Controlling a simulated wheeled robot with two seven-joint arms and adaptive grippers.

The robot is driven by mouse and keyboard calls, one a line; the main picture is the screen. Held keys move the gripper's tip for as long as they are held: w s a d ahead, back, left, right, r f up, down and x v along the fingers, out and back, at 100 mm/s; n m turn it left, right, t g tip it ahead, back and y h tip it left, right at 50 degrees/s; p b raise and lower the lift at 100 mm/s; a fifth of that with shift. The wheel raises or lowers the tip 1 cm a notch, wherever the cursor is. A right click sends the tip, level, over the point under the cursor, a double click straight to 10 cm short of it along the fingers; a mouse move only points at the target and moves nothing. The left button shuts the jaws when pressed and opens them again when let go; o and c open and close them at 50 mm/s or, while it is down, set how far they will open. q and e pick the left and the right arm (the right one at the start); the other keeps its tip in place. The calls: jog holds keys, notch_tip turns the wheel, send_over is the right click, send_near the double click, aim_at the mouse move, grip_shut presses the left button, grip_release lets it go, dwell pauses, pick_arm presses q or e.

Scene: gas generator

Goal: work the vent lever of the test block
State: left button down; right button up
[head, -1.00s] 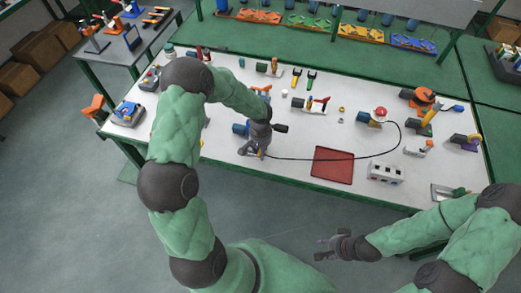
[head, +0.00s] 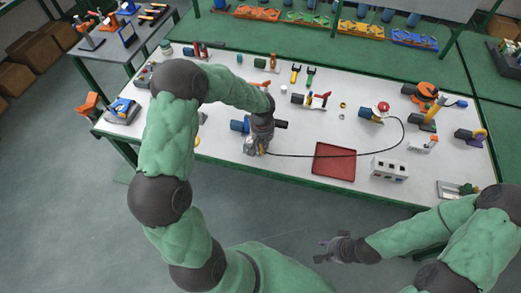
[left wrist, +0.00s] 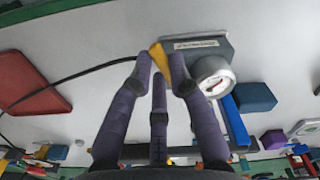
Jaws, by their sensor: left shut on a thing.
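The test block (left wrist: 205,46) is a grey block with a label plate, seen in the left wrist view. A round white gauge (left wrist: 213,76) is at its lower right. The yellow vent lever (left wrist: 159,57) sticks out at the block's left side. My left gripper (left wrist: 161,72) is shut on this lever, its purple fingers around it. In the head view my left gripper (head: 256,148) is at the table's front edge, and hides most of the block. My right gripper (head: 325,250) is empty and open, low in front of the table.
A white box with sockets (head: 389,169) stands right of the tray. In the left wrist view a blue block (left wrist: 255,97) lies right of the gauge.

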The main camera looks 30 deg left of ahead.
pick_arm(q)
jog(key=n, duration=0.1)
jog(key=n+b, duration=0.2)
jog(key=shift+w+d+f, duration=0.15)
jog(key=shift+w+d, duration=0.1)
jog(key=shift+w, duration=0.05)
jog(key=n+b, duration=0.1)
jog(key=w+n+b, duration=0.1)
jog(key=n, duration=0.1)
jog(key=shift+d+n, duration=0.2)
jog(key=shift+n, duration=0.1)
jog(key=n+b, duration=0.1)
jog(key=w+n, duration=0.1)
jog(key=n, duration=0.1)
jog(key=shift+b, duration=0.35)
jog(key=shift+w+n+b, duration=0.2)
jog(key=shift+n+b, duration=0.05)
jog(key=shift+n, duration=0.8)
jog(key=shift+w+n+b, duration=0.2)
jog(key=shift+n, duration=0.85)
jog(key=shift+r, duration=0.2)
jog(key=c, duration=1.1)
grip_release()
jog(key=shift+c, duration=0.2)
